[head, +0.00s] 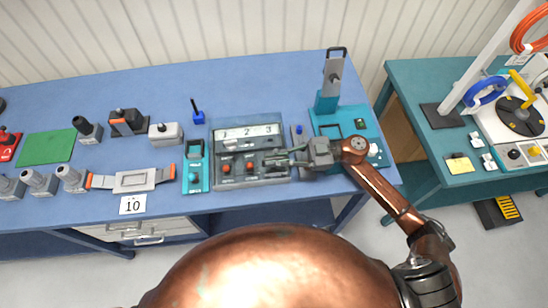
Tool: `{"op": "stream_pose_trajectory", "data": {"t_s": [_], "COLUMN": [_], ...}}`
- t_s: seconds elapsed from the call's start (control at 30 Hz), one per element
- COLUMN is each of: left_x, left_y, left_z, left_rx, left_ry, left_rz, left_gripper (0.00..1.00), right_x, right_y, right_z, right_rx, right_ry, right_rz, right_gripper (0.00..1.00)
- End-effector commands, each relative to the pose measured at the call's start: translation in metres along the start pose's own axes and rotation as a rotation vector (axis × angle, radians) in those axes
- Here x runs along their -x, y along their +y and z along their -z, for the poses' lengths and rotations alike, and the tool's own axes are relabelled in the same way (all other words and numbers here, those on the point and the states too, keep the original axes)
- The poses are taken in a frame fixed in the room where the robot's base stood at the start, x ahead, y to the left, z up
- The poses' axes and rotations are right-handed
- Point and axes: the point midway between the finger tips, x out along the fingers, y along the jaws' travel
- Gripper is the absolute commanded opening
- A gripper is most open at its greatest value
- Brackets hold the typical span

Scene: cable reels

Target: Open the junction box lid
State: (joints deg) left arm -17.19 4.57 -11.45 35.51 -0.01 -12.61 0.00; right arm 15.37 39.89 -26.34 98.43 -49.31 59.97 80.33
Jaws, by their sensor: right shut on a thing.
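A grey box (219,146) stands on the blue bench with a pale strip marked 1, 2, 3 along its upper part. It is likely the junction box; no raised lid shows. Two orange-topped knobs (227,168) show on its lower part. My right gripper (277,159) comes in from the right and is shut at the box's lower right, below the 3. It seems to hold a small part there, which the fingers hide. My left gripper is not in view.
Left of the box stand a teal device (195,168), a grey strap device (135,181), and several grey connectors. A teal table (420,75) with reels stands farther right.

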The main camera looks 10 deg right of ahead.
Motion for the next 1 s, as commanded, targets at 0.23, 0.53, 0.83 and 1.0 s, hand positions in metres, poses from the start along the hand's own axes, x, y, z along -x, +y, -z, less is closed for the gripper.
{"op": "stream_pose_trajectory", "data": {"t_s": [0.23, 0.53, 0.83, 1.0], "left_x": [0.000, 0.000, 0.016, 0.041], "left_y": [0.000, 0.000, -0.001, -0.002], "left_z": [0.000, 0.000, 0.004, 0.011], "left_rx": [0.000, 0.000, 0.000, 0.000], "left_ry": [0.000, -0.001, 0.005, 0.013], "left_rz": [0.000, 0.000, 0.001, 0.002], "left_gripper": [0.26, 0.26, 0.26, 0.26], "right_x": [0.000, 0.000, 0.001, 0.001], "right_y": [0.000, 0.000, 0.008, 0.020], "right_z": [0.000, 0.000, 0.012, 0.029], "right_rx": [0.000, 0.000, -0.039, -0.113], "right_ry": [0.000, 0.000, -0.002, -0.003], "right_rz": [0.000, 0.000, -0.002, -0.003], "right_gripper": [0.00, 0.00, 0.00, 0.00]}}
